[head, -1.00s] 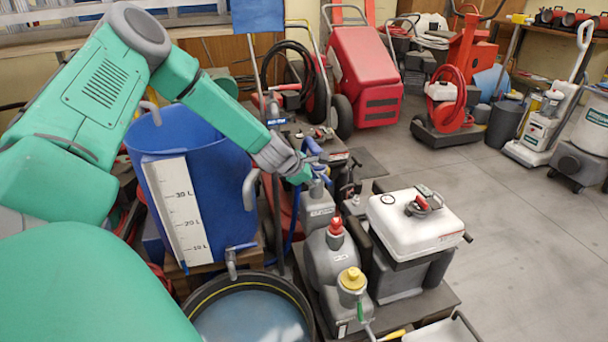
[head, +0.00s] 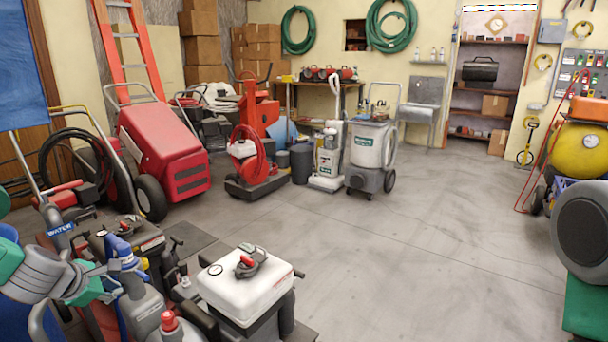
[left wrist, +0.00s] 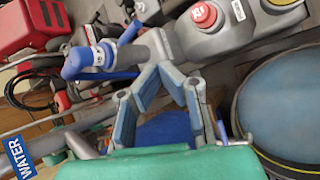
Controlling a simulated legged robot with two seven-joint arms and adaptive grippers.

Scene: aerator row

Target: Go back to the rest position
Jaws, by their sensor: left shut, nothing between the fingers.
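My left gripper (head: 100,279) shows at the lower left of the head view, close beside the blue-handled tap (head: 122,252) on a grey container. In the left wrist view, the left gripper (left wrist: 160,68) has its fingertips together, with nothing between them. The blue handle (left wrist: 85,62) is just beyond and left of the fingertips there; I cannot tell whether they touch. My right gripper is not in view.
A white-topped machine (head: 245,285) stands right of the left gripper, with a red-capped container (head: 170,325) in front. A round basin (left wrist: 285,110) lies right in the wrist view. A red wheeled machine (head: 165,150) stands behind. The middle floor (head: 400,230) is clear.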

